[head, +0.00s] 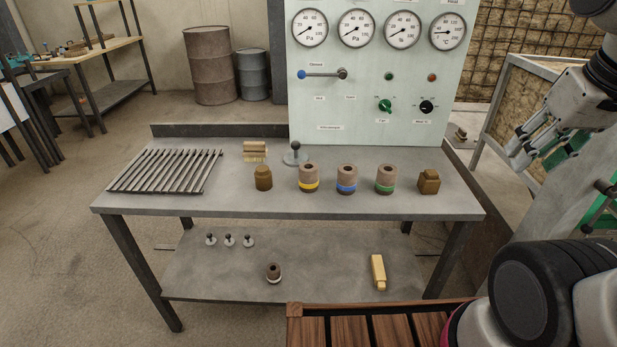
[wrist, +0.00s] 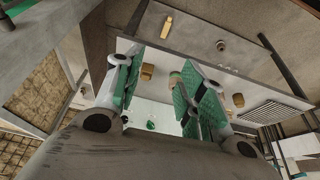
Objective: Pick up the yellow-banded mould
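The yellow-banded mould (head: 309,174) is a brown cylinder with a dark hole in its top and a yellow band low down. It stands upright on the grey table (head: 240,205), left of the blue-banded mould (head: 347,175) and the green-banded mould (head: 385,175). My gripper (head: 517,148) hangs at the right of the head view, well right of the moulds and off the table's right end. In the wrist view, my gripper (wrist: 160,72) has its green-padded fingers spread, with nothing held. The yellow-banded mould is not visible there; the right finger covers part of the table.
Brown blocks (head: 263,177) and (head: 429,181) flank the moulds. A slatted rack (head: 166,171) lies left. A gauge panel (head: 385,70) rises behind the table. The lower shelf holds a white-banded mould (head: 273,272) and a yellow bar (head: 378,271). The table's front strip is clear.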

